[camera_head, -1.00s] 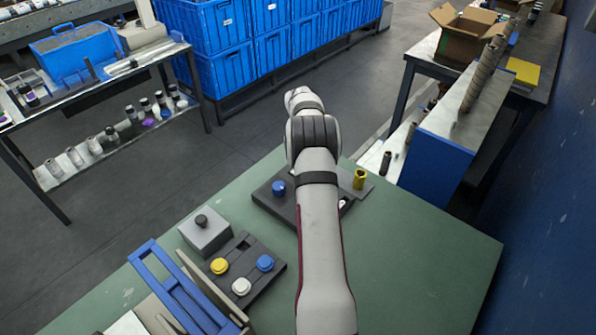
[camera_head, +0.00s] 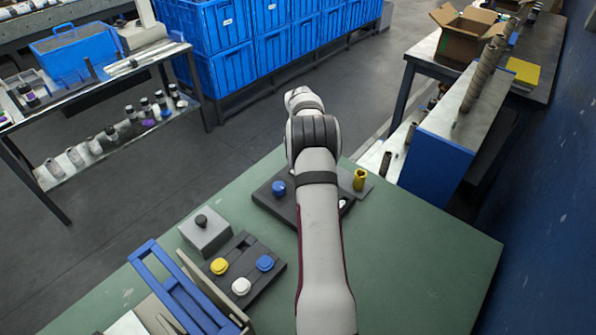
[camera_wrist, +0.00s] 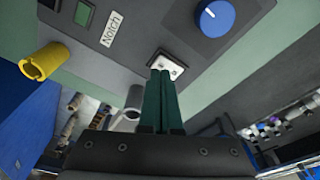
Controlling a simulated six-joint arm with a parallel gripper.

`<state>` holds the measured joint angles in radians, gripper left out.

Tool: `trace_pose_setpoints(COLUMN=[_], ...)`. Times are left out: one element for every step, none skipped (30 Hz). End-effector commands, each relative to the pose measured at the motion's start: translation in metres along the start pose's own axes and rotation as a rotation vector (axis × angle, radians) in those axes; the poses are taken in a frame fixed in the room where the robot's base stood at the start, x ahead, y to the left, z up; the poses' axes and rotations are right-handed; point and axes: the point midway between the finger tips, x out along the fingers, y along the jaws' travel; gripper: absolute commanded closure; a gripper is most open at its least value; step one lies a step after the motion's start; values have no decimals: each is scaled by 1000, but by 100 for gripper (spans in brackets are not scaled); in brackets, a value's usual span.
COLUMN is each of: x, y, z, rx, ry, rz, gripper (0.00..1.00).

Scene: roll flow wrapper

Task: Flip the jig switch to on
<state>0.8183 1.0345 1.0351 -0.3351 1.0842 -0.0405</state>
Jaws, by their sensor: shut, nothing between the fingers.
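The jig is a dark grey box (camera_head: 264,204) on the green table, partly hidden behind my arm in the head view. In the wrist view its panel (camera_wrist: 140,22) carries a "Notch" label (camera_wrist: 112,27), a blue knob (camera_wrist: 215,18) and a small pale switch plate (camera_wrist: 172,66). My gripper (camera_wrist: 164,72) is shut and empty, its dark green fingertips at the lower edge of the switch plate. The fingers cover part of the switch, so I cannot tell its position or whether they touch it. The head view hides my gripper behind the arm.
A yellow hollow cylinder (camera_head: 360,179) stands beside the jig and shows in the wrist view (camera_wrist: 45,62). A button box (camera_head: 245,268) with yellow, white and blue caps and a grey box with a dark knob (camera_head: 205,233) lie left. The table's right side (camera_head: 430,250) is clear.

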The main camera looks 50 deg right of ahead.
Motion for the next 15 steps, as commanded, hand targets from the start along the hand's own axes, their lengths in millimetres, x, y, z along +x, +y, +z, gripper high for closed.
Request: trace_pose_setpoints(x=[0, 0, 0, 0, 0, 0, 0, 1, 2, 2, 2, 3, 4, 4, 4], y=[0, 0, 0, 0, 0, 0, 0, 0, 0, 0, 0, 0, 0, 0, 0], z=[0, 0, 0, 0, 0, 0, 0, 0, 0, 0, 0, 0, 0, 1, 1], rx=[0, 0, 0, 0, 0, 0, 0, 0, 0, 0, 0, 0, 0, 0, 0], ry=[0, 0, 0, 0, 0, 0, 0, 0, 0, 0, 0, 0, 0, 0, 0], rz=[0, 0, 0, 0, 0, 0, 0, 0, 0, 0, 0, 0, 0, 0, 0], gripper=[100, 100, 100, 100, 100, 100, 100, 100, 100, 100, 100, 100, 100, 100, 100])
